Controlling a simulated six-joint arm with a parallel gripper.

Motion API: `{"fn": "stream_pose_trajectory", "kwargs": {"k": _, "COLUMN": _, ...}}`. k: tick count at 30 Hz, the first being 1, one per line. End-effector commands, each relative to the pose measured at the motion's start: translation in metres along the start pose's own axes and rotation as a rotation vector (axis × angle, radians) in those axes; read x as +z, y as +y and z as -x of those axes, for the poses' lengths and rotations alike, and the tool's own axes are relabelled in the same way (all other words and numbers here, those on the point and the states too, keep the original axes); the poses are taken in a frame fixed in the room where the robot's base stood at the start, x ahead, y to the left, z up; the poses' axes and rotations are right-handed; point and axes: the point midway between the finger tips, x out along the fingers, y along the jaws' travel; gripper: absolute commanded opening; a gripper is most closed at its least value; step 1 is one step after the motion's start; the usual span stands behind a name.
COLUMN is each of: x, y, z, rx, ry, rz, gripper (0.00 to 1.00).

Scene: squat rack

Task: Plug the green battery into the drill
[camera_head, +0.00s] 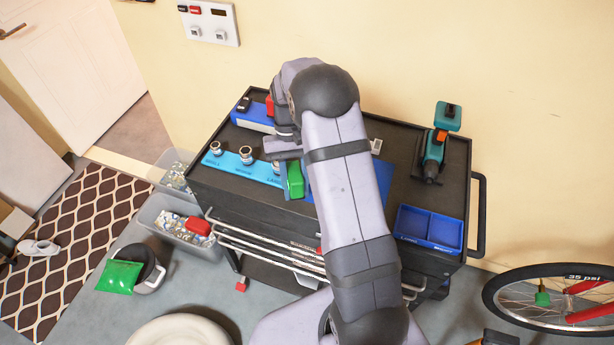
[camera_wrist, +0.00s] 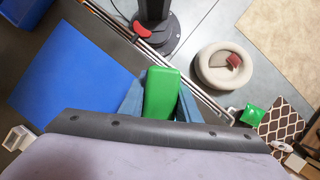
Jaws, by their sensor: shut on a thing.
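The green battery (camera_head: 296,181) is between the fingers of my gripper (camera_head: 290,176), above the front edge of the dark tool cart. My gripper is shut on it. In the wrist view the green battery (camera_wrist: 162,92) shows between the two blue fingers of my gripper (camera_wrist: 160,105). The teal and black drill (camera_head: 433,148) stands on the right part of the cart top, well apart from my gripper, with its teal end (camera_head: 447,116) uppermost. The wrist view does not show the drill.
The cart top (camera_head: 395,185) also bears a blue socket strip (camera_head: 228,160) at left, a blue mat (camera_head: 318,180) partly hidden by my arm, a blue divided tray (camera_head: 428,228) at front right and a red item (camera_head: 269,106) behind my wrist. Cart top around the drill is bare.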

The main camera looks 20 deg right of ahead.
Motion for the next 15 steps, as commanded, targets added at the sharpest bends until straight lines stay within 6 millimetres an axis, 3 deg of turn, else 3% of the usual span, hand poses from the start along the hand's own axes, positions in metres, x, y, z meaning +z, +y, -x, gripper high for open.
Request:
{"fn": "stream_pose_trajectory", "kwargs": {"k": 8, "x": -0.017, "y": 0.006, "z": 0.021, "rx": -0.143, "ry": 0.003, "rz": -0.343, "gripper": 0.0}}
{"fn": "stream_pose_trajectory", "kwargs": {"k": 15, "x": -0.045, "y": 0.048, "z": 0.059, "rx": -0.33, "ry": 0.005, "rz": -0.788, "gripper": 0.0}}
